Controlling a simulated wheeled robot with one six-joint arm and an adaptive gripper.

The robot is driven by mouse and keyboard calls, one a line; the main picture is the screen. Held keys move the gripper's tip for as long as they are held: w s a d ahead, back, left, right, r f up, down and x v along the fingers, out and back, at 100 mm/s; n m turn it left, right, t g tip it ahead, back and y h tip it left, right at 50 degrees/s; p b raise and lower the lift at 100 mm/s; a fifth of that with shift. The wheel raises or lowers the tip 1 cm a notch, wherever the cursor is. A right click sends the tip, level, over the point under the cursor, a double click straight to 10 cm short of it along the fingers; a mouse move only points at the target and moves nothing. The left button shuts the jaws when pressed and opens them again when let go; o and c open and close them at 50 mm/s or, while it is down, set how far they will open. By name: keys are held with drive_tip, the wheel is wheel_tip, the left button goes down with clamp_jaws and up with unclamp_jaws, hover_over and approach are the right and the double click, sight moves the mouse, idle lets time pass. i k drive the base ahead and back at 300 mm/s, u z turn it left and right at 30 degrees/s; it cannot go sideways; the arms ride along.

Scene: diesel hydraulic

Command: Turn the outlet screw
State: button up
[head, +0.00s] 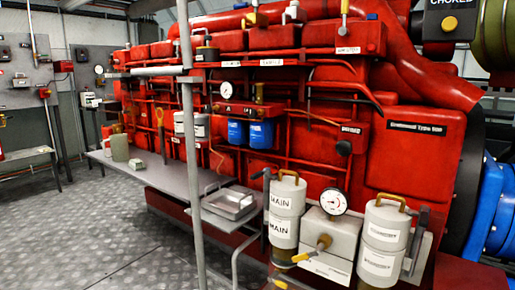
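A part marked as the outlet screw cannot be picked out; no readable label names it. A white filter block (330,238) stands at the lower right, with a round gauge (333,201) on top and a yellow-handled valve (318,246) on its front. White canisters labelled MAIN (284,212) stand to its left, and similar white canisters (383,245) to its right. Both stacks have brass-coloured top handles. Another yellow handle (281,284) shows at the bottom edge, partly cut off. My gripper is not in view.
The red engine (330,130) fills the right. A grey post (190,150) with horizontal bars crosses the view. A grey bench (170,178) runs along the engine, and a metal tray (229,204) sits near its end. The checker-plate floor (95,230) at left is clear.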

sight(253, 114)
drive_tip(key=z, duration=0.35)
drive_tip(key=k, duration=0.35)
drive_tip(key=u, duration=1.35)
drive_tip(key=i, duration=1.05)
drive_tip(key=z, duration=0.4)
